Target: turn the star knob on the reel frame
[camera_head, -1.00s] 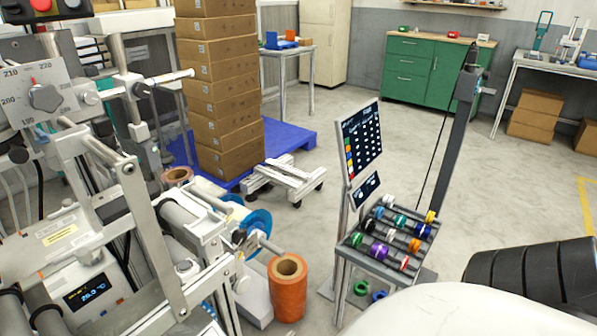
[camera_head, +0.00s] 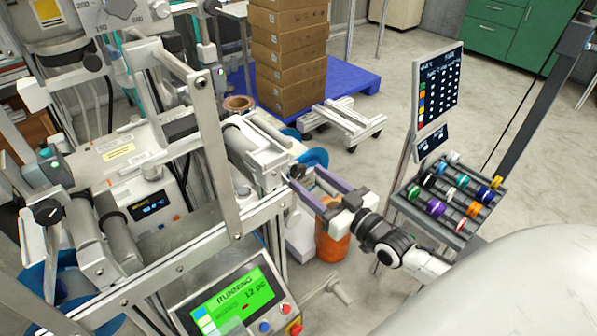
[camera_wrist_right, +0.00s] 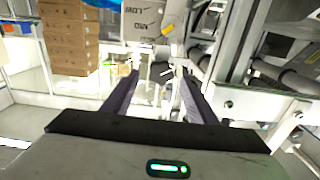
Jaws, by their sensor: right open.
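The star knob (camera_head: 296,172) is a small dark knob on the side of the grey reel frame (camera_head: 240,150) in the head view, partly hidden by my gripper. My right gripper (camera_head: 302,177) is open, its two purple-grey fingers reaching left to the knob. In the right wrist view the dark knob (camera_wrist_right: 162,72) sits between the tips of the open right gripper (camera_wrist_right: 158,76). I cannot tell whether the fingers touch it. My left gripper is not in view.
An orange roll (camera_head: 331,243) stands on the floor below my right gripper. A screen reading RUNNING (camera_head: 232,303) is at the front. A rack of coloured rolls (camera_head: 450,205) stands to the right. Stacked boxes (camera_head: 290,55) stand behind on a blue pallet (camera_head: 345,80).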

